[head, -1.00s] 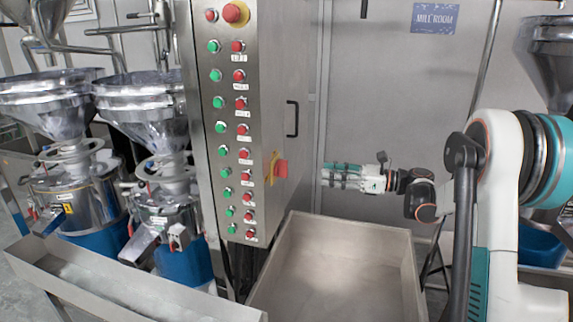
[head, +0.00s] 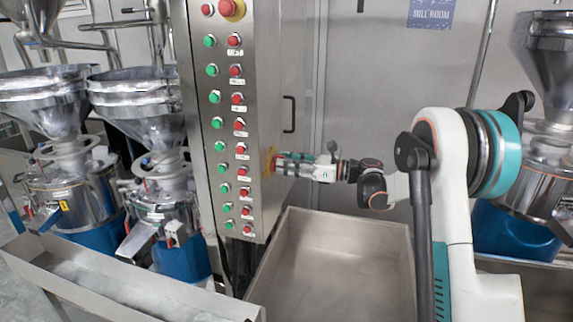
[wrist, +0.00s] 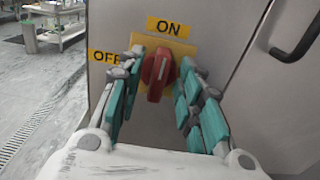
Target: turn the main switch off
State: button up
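The main switch (wrist: 158,72) is a red rotary handle on a yellow plate (wrist: 190,47) on the side of the steel control cabinet (head: 285,60). In the wrist view its grip stands near upright, with its lower end tilted slightly left. A yellow ON label (wrist: 170,27) is above it and an OFF label (wrist: 104,56) is at its left. My gripper (wrist: 154,88) is open, with one finger on each side of the red handle. I cannot tell whether the fingers touch it. In the head view my gripper (head: 284,164) reaches the cabinet side and mostly hides the switch.
The cabinet front has rows of green and red buttons (head: 238,98) and a large red knob (head: 232,9). A black door handle (wrist: 297,30) is at the right of the switch. A steel bin (head: 335,250) is below my arm. Mills with funnels (head: 140,110) stand left.

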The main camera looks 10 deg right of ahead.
jog(key=shift+w+a, duration=0.1)
jog(key=shift+a, duration=0.15)
grip_shut()
